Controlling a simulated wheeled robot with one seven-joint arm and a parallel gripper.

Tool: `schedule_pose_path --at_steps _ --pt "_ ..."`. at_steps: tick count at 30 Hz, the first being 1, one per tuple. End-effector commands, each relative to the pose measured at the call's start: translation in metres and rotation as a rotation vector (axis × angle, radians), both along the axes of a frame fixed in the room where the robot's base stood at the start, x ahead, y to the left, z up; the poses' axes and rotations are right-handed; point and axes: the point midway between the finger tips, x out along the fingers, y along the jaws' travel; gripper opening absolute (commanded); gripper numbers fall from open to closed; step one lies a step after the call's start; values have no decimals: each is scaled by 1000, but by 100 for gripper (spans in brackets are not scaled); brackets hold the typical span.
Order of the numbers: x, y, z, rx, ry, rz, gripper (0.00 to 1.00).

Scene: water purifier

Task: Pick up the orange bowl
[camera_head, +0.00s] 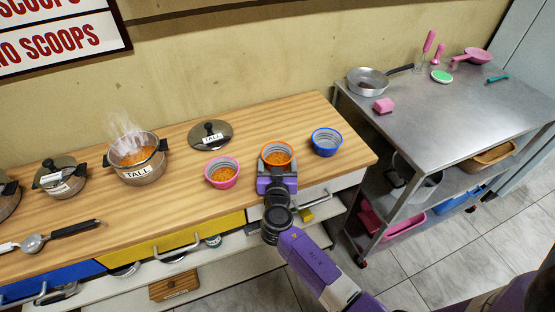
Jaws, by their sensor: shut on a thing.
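The gripper body hides the bowl's lower near part, so I cannot tell whether the bowl touches the counter.
A pink bowl (222,172) with food stands close on the left, and an empty blue bowl (327,142) close on the right. A lid (210,135) lies behind. A steaming pot (135,160) stands further left. A steel table (450,92) is at right.

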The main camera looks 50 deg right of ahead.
Motion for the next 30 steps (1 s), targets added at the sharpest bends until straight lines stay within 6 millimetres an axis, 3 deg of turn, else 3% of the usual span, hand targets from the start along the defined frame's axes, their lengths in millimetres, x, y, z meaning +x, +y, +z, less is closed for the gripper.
schedule_pose_path --at_steps 17,30 --pt "0 0 10 0 -2 -1 29" --pt "0 0 53 -1 -4 0 29"
